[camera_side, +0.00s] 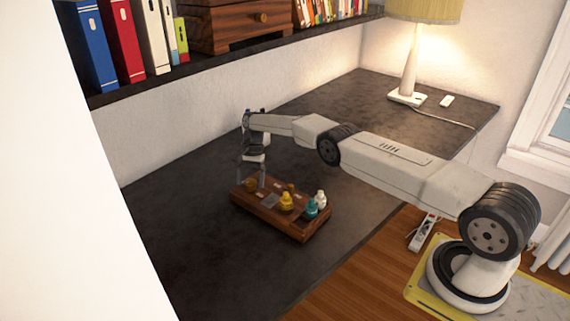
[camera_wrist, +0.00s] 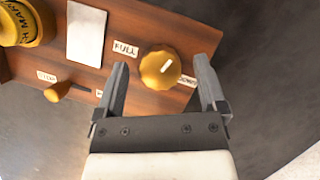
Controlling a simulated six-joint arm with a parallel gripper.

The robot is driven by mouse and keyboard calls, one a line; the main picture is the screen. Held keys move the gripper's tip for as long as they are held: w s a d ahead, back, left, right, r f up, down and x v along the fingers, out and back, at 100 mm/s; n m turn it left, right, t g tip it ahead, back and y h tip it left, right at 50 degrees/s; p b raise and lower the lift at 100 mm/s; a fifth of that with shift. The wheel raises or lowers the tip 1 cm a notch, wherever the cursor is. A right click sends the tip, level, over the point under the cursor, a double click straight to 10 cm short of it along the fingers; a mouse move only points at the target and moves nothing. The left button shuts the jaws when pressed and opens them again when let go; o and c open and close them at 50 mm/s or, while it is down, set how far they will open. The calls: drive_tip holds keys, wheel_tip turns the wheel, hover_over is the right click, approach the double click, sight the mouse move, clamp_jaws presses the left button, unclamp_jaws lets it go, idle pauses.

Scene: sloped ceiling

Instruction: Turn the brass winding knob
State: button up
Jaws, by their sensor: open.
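The brass winding knob (camera_wrist: 160,67) is a round, ridged, golden dial with a white pointer line. It sits on a brown wooden box; a label reading "FULL" is beside it, and another label is partly covered by a finger. My gripper (camera_wrist: 162,78) is open, with one finger on each side of the knob in the wrist view; I cannot tell whether either touches it. In the side view my gripper (camera_side: 252,180) points down at the left end of the wooden box (camera_side: 292,227), and the knob there is mostly hidden by the fingers.
The box also carries a yellow knob (camera_side: 286,202), a teal knob (camera_side: 311,208), a white knob (camera_side: 320,197) and a small lever (camera_wrist: 58,91). The dark desk (camera_side: 190,235) around the box is clear. A lamp (camera_side: 408,70) stands at the back, and a shelf (camera_side: 230,47) overhangs the desk.

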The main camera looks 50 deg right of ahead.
drive_tip(key=shift+r, duration=1.45)
drive_tip(key=s+a+r, duration=0.1)
drive_tip(key=s+r, duration=0.8)
drive_tip(key=s, duration=0.5)
drive_tip(key=shift+a+r, duration=0.25)
drive_tip(key=shift+r, duration=0.15)
drive_tip(key=shift+w+f, duration=0.1)
drive_tip(key=w+a+f+t+h, duration=0.1)
drive_tip(key=w+f+t+h, duration=0.1)
drive_tip(key=w+h, duration=0.2)
drive_tip(key=w+a+f+t+h, duration=0.1)
drive_tip(key=w+f+t+h, duration=0.1)
drive_tip(key=w, duration=0.6)
drive_tip(key=shift+f+h, duration=0.85)
drive_tip(key=shift+h, duration=0.15)
